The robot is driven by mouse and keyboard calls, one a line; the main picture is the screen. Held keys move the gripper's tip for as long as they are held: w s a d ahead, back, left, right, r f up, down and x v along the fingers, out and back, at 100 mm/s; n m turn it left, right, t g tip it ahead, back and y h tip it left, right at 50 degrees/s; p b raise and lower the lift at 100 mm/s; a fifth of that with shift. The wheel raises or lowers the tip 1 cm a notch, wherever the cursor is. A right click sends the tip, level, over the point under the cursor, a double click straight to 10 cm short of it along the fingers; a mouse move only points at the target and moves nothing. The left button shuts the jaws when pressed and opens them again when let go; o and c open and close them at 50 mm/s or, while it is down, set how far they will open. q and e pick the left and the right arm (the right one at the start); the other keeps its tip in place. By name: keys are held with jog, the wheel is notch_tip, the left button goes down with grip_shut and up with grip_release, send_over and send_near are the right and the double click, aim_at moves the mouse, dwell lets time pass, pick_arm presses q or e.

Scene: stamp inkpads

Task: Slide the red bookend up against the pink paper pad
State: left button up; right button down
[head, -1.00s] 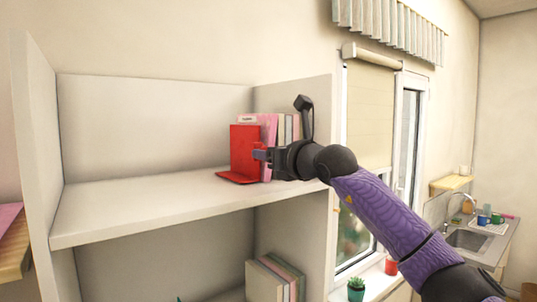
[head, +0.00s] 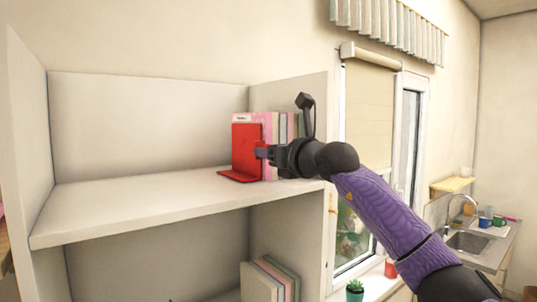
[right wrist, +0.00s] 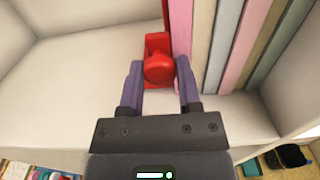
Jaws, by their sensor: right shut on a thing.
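In the right wrist view the bookend (right wrist: 158,42) is at the pad's (right wrist: 181,28) left side; any gap is too small to tell. My right gripper (head: 262,152) is shut on the bookend's red knob (right wrist: 159,69), which sits between the purple fingers in the right wrist view (right wrist: 159,72). My left gripper is not in view.
Several coloured pads or books (right wrist: 225,45) stand right of the pink pad, up to the shelf's side wall (head: 314,110). The upper shelf (head: 130,205) is bare to the left. More books (head: 262,283) stand on the lower shelf. A window is to the right.

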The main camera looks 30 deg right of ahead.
jog(key=c, duration=0.6)
grip_release()
jog(key=shift+c, duration=0.2)
jog(key=o, duration=0.3)
jog(key=shift+d, duration=0.15)
jog(key=shift+o, duration=0.2)
jog(key=shift+s, duration=0.15)
jog(key=s+b, duration=0.3)
jog(key=shift+s+f, duration=0.1)
jog(key=shift+f, duration=0.3)
jog(key=s+b, duration=0.2)
jog(key=s, duration=0.4)
jog(key=shift+s+d+r+b, duration=0.2)
jog(key=shift+d+r+b, duration=0.1)
jog(key=shift+r+b, duration=0.1)
